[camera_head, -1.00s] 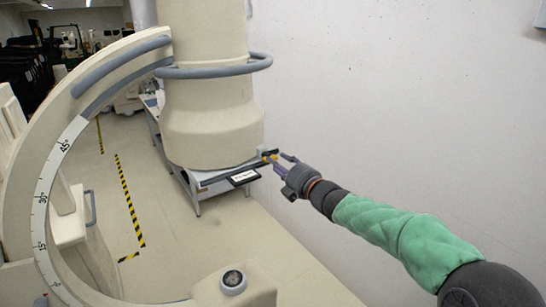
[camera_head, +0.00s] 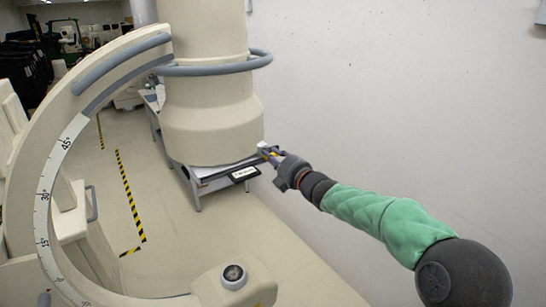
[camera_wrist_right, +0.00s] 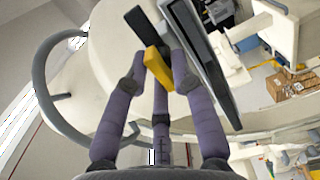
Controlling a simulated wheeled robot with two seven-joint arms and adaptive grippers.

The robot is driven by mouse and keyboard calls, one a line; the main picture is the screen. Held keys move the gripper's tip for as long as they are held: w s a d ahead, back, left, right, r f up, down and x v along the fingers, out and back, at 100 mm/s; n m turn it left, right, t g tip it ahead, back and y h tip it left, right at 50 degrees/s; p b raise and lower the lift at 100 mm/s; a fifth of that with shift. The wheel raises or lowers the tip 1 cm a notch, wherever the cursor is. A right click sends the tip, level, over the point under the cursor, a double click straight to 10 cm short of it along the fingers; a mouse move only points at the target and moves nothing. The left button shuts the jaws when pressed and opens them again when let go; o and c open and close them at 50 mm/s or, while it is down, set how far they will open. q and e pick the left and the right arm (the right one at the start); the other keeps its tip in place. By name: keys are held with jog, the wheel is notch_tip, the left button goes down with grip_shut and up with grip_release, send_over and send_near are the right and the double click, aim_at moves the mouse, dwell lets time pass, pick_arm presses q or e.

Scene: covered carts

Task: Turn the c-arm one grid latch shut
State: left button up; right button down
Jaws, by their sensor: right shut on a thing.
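The C-arm (camera_head: 50,150) is a large cream arc with a degree scale at the left of the head view. Its thick cream cylinder (camera_head: 208,100) hangs in the middle, with a flat grid unit (camera_head: 215,176) at its underside. The grid latch, a small yellow and black lever (camera_wrist_right: 158,68), sits beside the dark rail in the right wrist view. My right gripper (camera_head: 268,153) reaches in from the right at the cylinder's lower right edge. Its purple fingers (camera_wrist_right: 157,80) are closed around the yellow lever. My left gripper is not in view.
A grey ring handle (camera_head: 262,60) circles the cylinder. A white wall (camera_head: 400,90) runs along the right, near my arm. Yellow-black tape (camera_head: 130,205) marks the open floor. A cardboard box (camera_wrist_right: 290,84) shows in the right wrist view.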

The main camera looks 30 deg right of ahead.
jog(key=shift+r+m, duration=0.2)
jog(key=shift+m, duration=0.1)
jog(key=m, duration=0.2)
jog(key=shift+d+m, duration=0.1)
jog(key=shift+m, duration=0.3)
jog(key=m, duration=0.4)
jog(key=shift+r+m, duration=0.1)
jog(key=shift+m, duration=0.2)
jog(key=m+p, duration=0.1)
jog(key=m, duration=0.3)
jog(key=shift+d, duration=0.1)
jog(key=shift+m+p, duration=0.8)
jog(key=shift+m, duration=2)
jog(key=shift+f, duration=0.2)
jog(key=c, duration=1.2)
grip_release()
jog(key=shift+d+f, duration=0.15)
